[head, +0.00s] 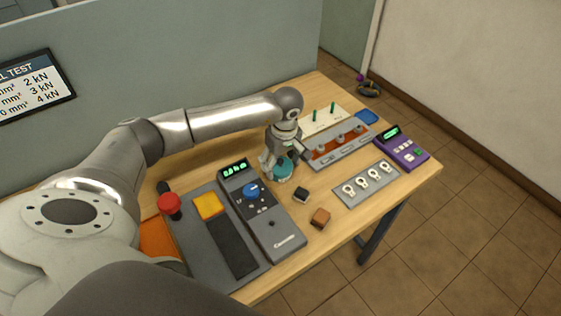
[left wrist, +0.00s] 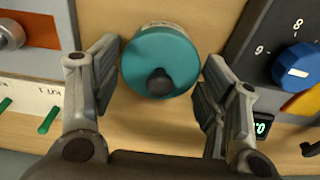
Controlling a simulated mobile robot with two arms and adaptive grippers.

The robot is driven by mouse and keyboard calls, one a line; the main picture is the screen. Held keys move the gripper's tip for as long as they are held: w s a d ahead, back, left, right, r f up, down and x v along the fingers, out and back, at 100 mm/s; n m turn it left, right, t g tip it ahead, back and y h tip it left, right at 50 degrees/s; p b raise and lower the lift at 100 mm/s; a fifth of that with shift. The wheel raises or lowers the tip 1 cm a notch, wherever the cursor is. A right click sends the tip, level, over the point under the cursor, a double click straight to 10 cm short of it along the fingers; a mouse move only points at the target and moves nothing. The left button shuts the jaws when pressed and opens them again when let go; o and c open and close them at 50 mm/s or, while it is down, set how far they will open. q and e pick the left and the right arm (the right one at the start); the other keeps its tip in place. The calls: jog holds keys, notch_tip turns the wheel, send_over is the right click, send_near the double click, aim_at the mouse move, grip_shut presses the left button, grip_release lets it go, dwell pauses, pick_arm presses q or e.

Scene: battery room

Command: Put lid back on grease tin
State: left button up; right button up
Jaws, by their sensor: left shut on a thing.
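The teal round lid (left wrist: 146,56) with a black knob shows in the left wrist view, between the two fingers of my left gripper (left wrist: 160,88). A pale printed side of the grease tin (left wrist: 172,28) shows just past the lid's edge. In the head view the teal lid (head: 284,166) is at the tips of my left gripper (head: 274,166), above the wooden bench behind the grey meter. My left gripper is shut on the lid. Whether the lid sits fully down on the tin cannot be told. My right gripper is not in view.
A grey meter (head: 268,222) with a blue dial stands close in front. A small black block (head: 301,194) and a brown block (head: 320,217) lie nearby. A grey rack (head: 340,147) stands behind right. A plate with several rings (head: 368,184) and a purple device (head: 402,148) are right.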

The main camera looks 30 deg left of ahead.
pick_arm(q)
jog(key=o, duration=0.9)
jog(key=shift+o, duration=0.8)
jog(key=shift+r, duration=0.1)
jog(key=shift+r+p, duration=1.85)
jog(key=shift+r, duration=1.55)
grip_shut()
